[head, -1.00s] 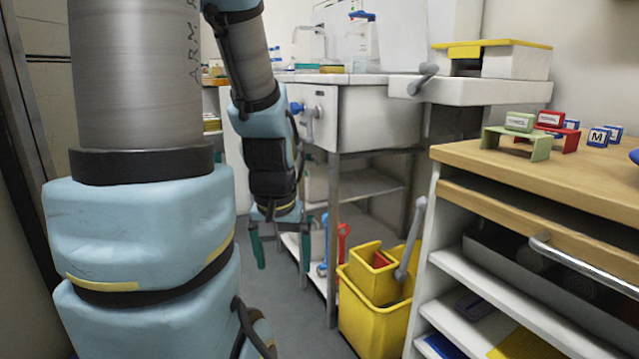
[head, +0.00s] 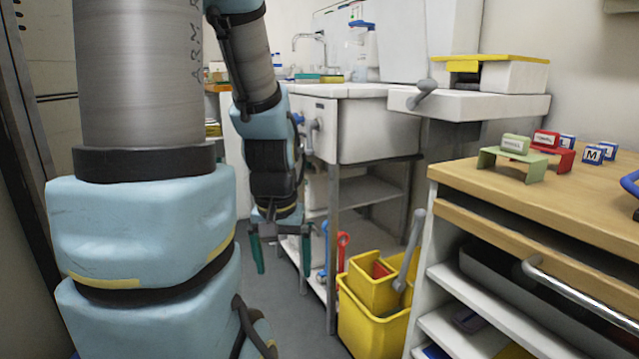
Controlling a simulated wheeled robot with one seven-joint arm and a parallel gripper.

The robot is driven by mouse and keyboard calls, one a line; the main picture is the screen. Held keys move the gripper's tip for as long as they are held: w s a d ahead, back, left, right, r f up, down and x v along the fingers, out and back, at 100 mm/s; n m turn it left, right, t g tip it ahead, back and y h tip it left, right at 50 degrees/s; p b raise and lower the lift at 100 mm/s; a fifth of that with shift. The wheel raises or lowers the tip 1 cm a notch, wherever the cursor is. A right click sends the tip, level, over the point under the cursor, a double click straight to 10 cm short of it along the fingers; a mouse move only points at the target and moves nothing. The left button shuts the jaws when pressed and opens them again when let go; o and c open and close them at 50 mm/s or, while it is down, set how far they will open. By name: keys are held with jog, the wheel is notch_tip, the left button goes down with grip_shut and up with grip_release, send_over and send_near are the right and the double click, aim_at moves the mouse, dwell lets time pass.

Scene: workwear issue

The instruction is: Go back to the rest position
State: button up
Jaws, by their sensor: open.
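My gripper (head: 284,252) hangs down at the end of my arm in the middle of the head view. Its two green fingers are apart and nothing is between them. It is over the grey floor, left of the sink unit's leg and clear of the furniture. My arm's upper links fill the left of the view.
A wooden-topped counter (head: 560,190) on the right bears a green stand (head: 515,160), a red stand (head: 562,158) and small blue blocks (head: 594,154). A yellow bucket (head: 370,318) stands on the floor beside it. A sink (head: 365,130) is behind. Floor (head: 305,330) shows between arm and bucket.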

notch_tip(320, 180, up, 31)
jog(key=p, duration=2.9)
jog(key=shift+f, duration=0.2)
